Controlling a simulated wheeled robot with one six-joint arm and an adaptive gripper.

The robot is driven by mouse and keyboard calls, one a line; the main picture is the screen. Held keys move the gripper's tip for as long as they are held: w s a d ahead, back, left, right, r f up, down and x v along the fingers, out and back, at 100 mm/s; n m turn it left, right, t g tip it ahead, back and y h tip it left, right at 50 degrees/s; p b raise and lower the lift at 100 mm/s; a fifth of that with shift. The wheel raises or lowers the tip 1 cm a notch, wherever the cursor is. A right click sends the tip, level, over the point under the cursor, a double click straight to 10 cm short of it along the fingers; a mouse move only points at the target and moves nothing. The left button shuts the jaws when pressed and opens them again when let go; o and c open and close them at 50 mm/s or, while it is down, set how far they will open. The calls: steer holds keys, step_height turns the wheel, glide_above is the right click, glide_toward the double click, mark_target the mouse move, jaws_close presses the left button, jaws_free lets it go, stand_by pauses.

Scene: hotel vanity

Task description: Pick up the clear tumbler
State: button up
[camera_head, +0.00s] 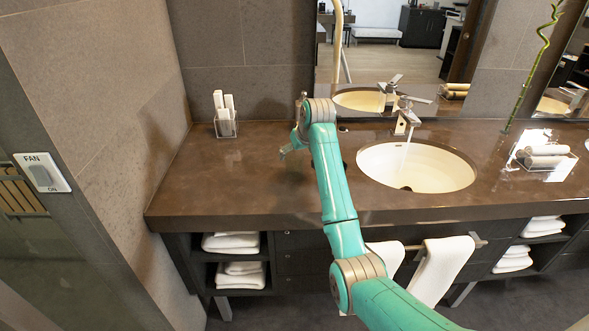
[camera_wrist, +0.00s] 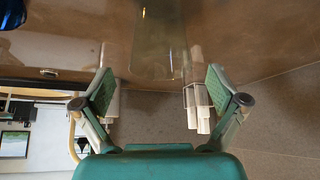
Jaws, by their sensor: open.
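The clear tumbler (camera_wrist: 158,42) shows in the wrist view as a faint, see-through, greenish shape on the brown counter. It lies ahead of my gripper (camera_wrist: 160,90), roughly in line with the gap between the two fingers. The fingers are spread wide apart, with nothing seen clamped between them. In the head view my gripper (camera_head: 286,152) is low over the left part of the counter, partly hidden by my arm. I cannot clearly make out the tumbler there.
A clear holder with white rolls (camera_head: 226,125) stands at the back left of the brown counter (camera_head: 200,190). The sink (camera_head: 440,170) and faucet (camera_head: 405,115) are right of my arm. A tray with rolled towels (camera_head: 545,158) is farther right. A dark blue object (camera_wrist: 12,14) shows in the wrist view.

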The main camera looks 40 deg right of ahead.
steer(key=shift+x, duration=1.35)
steer(key=c, duration=1.8)
steer(key=shift+o, duration=0.2)
steer(key=shift+r, duration=0.1)
